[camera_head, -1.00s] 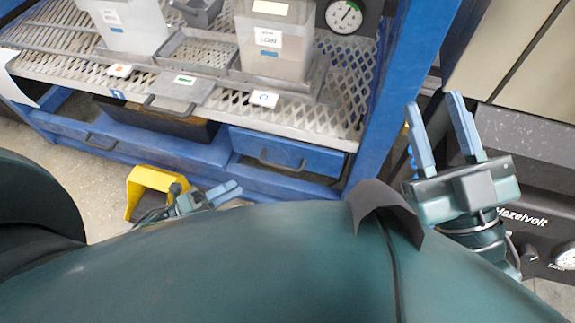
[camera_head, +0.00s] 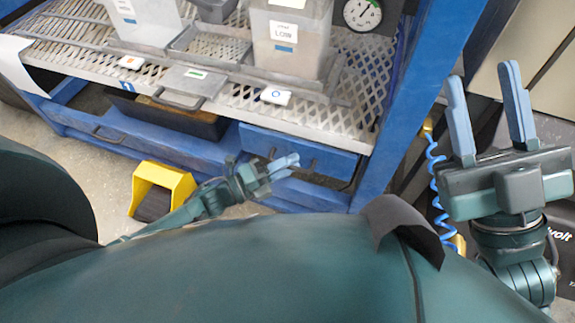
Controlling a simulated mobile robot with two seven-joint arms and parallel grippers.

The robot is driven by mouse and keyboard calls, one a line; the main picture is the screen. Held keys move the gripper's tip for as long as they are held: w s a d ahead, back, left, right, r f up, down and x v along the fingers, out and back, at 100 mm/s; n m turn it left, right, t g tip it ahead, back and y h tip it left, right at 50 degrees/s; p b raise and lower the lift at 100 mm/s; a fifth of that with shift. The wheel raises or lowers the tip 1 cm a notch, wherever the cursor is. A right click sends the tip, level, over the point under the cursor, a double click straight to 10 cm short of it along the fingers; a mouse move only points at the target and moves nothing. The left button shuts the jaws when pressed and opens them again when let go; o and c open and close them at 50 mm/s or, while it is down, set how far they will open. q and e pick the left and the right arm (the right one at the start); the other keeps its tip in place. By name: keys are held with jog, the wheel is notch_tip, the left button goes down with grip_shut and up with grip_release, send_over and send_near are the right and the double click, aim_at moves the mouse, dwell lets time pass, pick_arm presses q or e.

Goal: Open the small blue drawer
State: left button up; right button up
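The small blue drawer (camera_head: 335,160) sits below the right end of the mesh shelf and looks shut. Its dark bar handle is partly hidden behind my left gripper (camera_head: 292,166). That gripper is in front of the drawer's lower front, with its fingers pointing right. Its fingertips overlap the handle area in the picture, but I cannot tell whether they touch it. The fingers are seen nearly edge-on, so their gap is unclear. My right gripper (camera_head: 487,110) is open and empty, fingers up, to the right of the blue frame post.
A yellow foot-pedal guard (camera_head: 163,178) stands on the floor below. Clear bins (camera_head: 290,45) and a gauge (camera_head: 362,14) are above the mesh shelf (camera_head: 230,100). A blue post (camera_head: 420,90) stands right of the drawer.

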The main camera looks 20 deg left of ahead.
pick_arm(q)
grip_shut()
dwell(0.3)
dwell(0.4)
